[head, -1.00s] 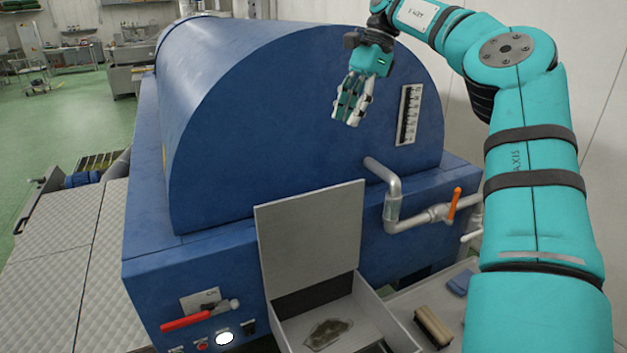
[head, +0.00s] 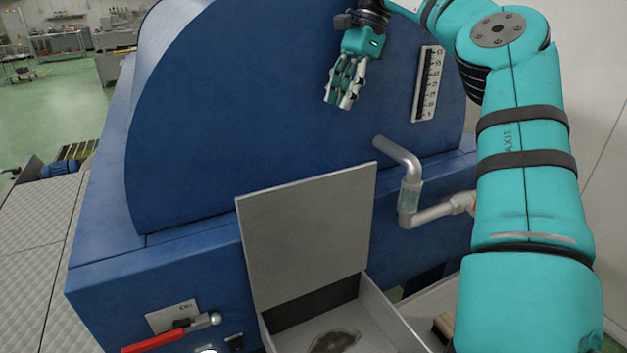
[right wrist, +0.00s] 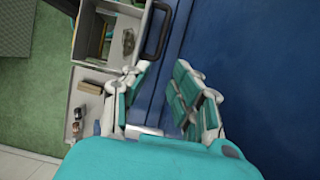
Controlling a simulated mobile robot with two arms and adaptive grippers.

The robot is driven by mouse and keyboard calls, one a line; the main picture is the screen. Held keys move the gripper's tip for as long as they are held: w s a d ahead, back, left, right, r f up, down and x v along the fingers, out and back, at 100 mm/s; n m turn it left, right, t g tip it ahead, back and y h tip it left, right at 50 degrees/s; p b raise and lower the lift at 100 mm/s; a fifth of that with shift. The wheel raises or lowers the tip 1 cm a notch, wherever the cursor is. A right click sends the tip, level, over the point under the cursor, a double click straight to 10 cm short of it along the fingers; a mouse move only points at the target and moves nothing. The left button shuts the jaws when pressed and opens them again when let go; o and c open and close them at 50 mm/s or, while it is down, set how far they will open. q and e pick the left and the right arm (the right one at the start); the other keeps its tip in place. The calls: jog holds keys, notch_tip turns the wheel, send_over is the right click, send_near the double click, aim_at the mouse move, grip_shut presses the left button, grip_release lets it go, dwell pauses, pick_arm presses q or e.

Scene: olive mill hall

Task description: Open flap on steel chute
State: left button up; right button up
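The steel chute is a light grey open-topped box (head: 384,318) at the front of the blue machine. Its flat grey flap (head: 305,225) stands raised, leaning back, with the box open below it. A brownish patch (head: 333,342) lies inside. My right gripper (head: 340,103) is above and behind the flap, in front of the machine's blue end face, apart from the flap. In the right wrist view its fingers (right wrist: 160,88) are spread with nothing between them. The box (right wrist: 80,45) shows there at upper left, with a dark loop handle (right wrist: 157,32) beside it. My left gripper is not in view.
A bent steel pipe (head: 409,195) sticks out from the machine, right of the flap. A red-handled lever (head: 160,340) is at lower left. A level gauge (head: 427,84) is on the end face. A brush-like block (right wrist: 88,87) lies near the box.

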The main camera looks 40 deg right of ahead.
jog(key=x, duration=1.7)
jog(key=shift+w+d+f+p, duration=0.1)
jog(key=shift+w+f+p, duration=0.15)
jog(key=shift+f, duration=0.2)
jog(key=shift+c, duration=0.3)
grip_shut()
